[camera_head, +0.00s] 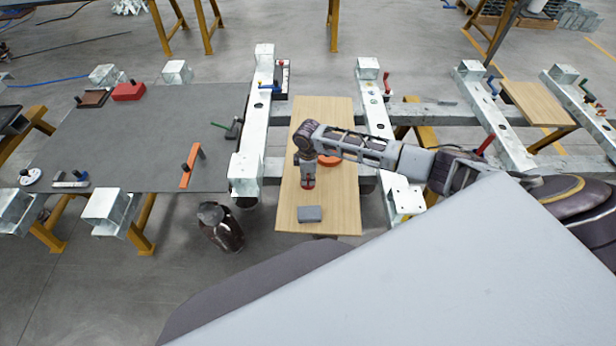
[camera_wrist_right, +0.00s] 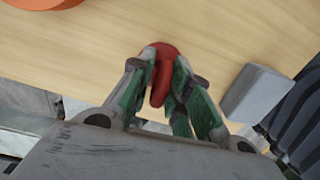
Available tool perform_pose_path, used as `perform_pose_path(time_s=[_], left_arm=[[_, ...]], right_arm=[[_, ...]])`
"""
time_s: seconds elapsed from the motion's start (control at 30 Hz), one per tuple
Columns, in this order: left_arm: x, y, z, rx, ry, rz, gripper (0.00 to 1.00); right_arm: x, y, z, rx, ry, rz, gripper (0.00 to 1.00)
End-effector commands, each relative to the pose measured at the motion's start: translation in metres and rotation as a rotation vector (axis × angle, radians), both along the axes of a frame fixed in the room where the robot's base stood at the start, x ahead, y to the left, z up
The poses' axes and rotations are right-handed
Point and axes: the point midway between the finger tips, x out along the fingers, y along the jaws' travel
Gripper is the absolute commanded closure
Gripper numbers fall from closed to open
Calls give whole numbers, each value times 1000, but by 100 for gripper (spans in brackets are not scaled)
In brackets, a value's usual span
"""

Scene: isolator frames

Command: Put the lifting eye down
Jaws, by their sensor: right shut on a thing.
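The red lifting eye (camera_wrist_right: 160,62) is between the green-padded fingers of my right gripper (camera_wrist_right: 166,103) in the right wrist view. The gripper is shut on it, and the fingers hide part of it. In the head view the lifting eye (camera_head: 308,184) shows as a small red patch under my right gripper (camera_head: 306,172), over the light wooden board (camera_head: 340,205). I cannot tell whether it touches the board. My left gripper does not show.
A grey block (camera_head: 310,214) lies on the board's near part, close to the gripper. An orange round object (camera_head: 329,160) lies just behind the gripper. The board's far part is clear. Galvanised beams (camera_head: 246,165) flank the board, and a grey mat (camera_head: 130,150) with several tools lies left.

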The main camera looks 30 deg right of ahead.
Motion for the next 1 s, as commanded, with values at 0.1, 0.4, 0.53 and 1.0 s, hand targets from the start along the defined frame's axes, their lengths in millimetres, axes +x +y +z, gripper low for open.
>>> perform_pose_path(time_s=[0.1, 0.4, 0.53, 1.0], left_arm=[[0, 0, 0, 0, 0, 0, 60], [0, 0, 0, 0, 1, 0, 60], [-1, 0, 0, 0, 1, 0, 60], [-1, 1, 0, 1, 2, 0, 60]], right_arm=[[0, 0, 0, 0, -1, 0, 100], [0, 0, -2, 0, -1, 0, 67], [0, 0, -2, 0, -1, 0, 60], [0, 1, 6, 1, -2, 1, 60]])
